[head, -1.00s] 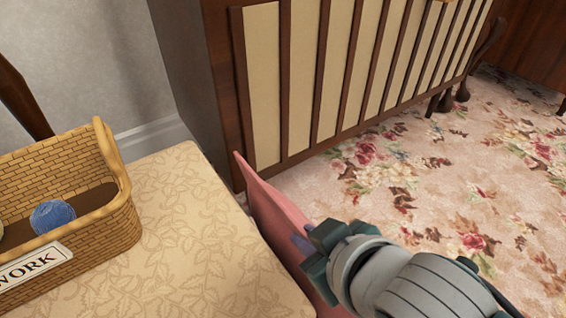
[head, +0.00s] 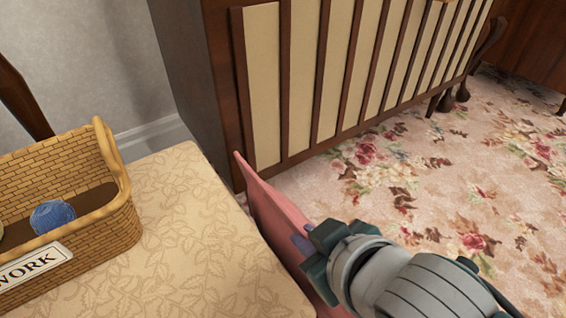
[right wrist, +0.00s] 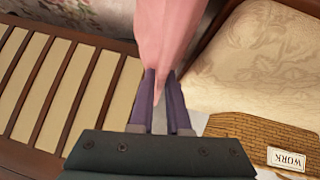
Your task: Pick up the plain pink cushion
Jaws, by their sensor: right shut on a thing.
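The plain pink cushion (head: 272,218) stands on edge beside the cream patterned seat in the head view, between the seat and the wooden cabinet. It also shows in the right wrist view (right wrist: 168,35), where it narrows down between two purple fingers. My right gripper (head: 302,245) is shut on the cushion's edge; in the right wrist view the fingers (right wrist: 160,100) lie on both sides of the pink cloth. The lower part of the cushion is hidden behind the seat edge and my gripper. My left gripper is in neither view.
A wicker basket (head: 128,215) with a blue yarn ball (head: 52,215) and a WORK label stands on the cream seat (head: 190,230). A dark wooden cabinet with slatted cream panels (head: 300,85) rises close behind the cushion. Floral carpet (head: 450,180) is open at right.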

